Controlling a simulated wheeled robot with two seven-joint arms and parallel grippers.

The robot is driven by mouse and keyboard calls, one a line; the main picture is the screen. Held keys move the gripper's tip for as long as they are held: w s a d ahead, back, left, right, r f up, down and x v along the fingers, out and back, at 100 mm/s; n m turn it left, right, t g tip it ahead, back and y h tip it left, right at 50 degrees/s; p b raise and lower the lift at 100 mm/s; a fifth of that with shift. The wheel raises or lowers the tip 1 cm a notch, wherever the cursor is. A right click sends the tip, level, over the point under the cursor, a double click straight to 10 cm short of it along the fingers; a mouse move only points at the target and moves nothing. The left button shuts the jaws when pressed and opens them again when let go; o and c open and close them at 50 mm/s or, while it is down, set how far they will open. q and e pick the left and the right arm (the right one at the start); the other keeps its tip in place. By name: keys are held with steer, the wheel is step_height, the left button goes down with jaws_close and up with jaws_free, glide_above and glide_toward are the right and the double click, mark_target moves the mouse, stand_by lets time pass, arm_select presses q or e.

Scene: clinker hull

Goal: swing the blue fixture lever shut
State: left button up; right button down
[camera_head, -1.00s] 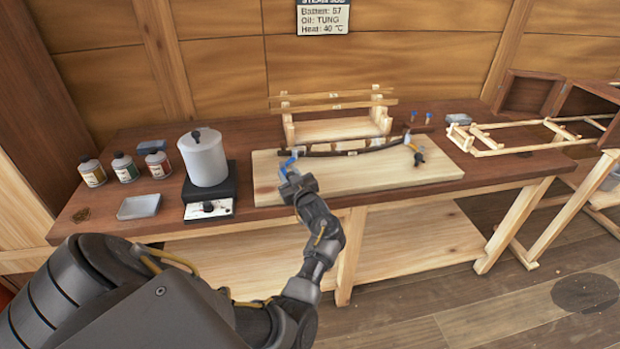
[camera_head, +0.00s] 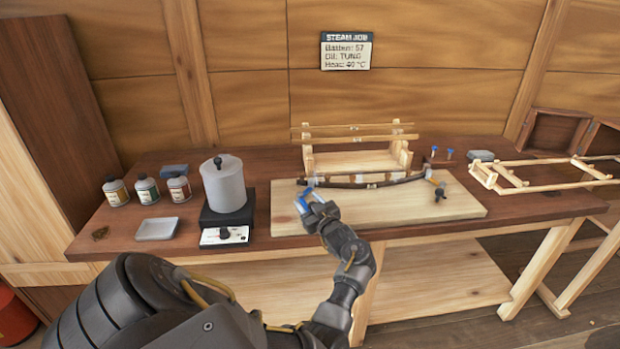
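The blue fixture lever (camera_head: 303,204) is at the left end of the pale wooden board (camera_head: 400,212), by the left end of a dark curved batten (camera_head: 375,184). My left gripper (camera_head: 316,207) is right at the lever, reaching in from the front; its fingers partly cover the lever. I cannot tell whether the fingers are closed on it or only touch it. A second clamp with a dark knob (camera_head: 439,192) stands at the batten's right end, with a small blue part (camera_head: 429,173). My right gripper is not in view.
Left of the board stand a grey pot (camera_head: 223,184) on a black heater (camera_head: 226,219), a shallow tray (camera_head: 157,229) and several small bottles (camera_head: 146,190). A wooden rack (camera_head: 357,160) is behind the board. A wooden frame (camera_head: 545,176) lies to the right. The board's front right is clear.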

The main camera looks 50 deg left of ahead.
arm_select(q)
steer(key=shift+w+d, duration=0.1)
steer(key=shift+d, duration=0.05)
steer(key=shift+d+f, duration=0.1)
steer(key=shift+d, duration=0.15)
steer(key=b+v, duration=0.1)
steer(key=v, duration=0.5)
steer(key=shift+b, duration=0.3)
steer(key=shift+s+d, duration=0.25)
steer(key=shift+d, duration=0.15)
steer(key=shift+c, duration=0.3)
